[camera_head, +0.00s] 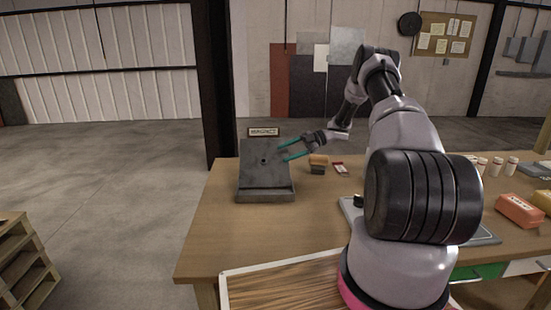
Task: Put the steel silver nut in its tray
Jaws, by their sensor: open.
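I cannot clearly make out a steel silver nut in the head view. A small dark piece (264,159) shows on the sloped face of a grey stand (267,182), too small to identify. My gripper (283,151) has teal fingers. It is open, points left and appears empty beside the upper right of the stand. A grey flat tray or panel (347,209) lies on the table, mostly hidden behind my arm, with a small dark item (359,200) on it. I cannot tell whether it is the nut's tray.
The wooden table (217,226) is clear at its left. A small sign (264,132) stands behind the stand. A tan-and-dark block (318,163) and a red-and-white item (340,168) lie right of the gripper. White bottles (496,166) and a red box (519,211) are farther right.

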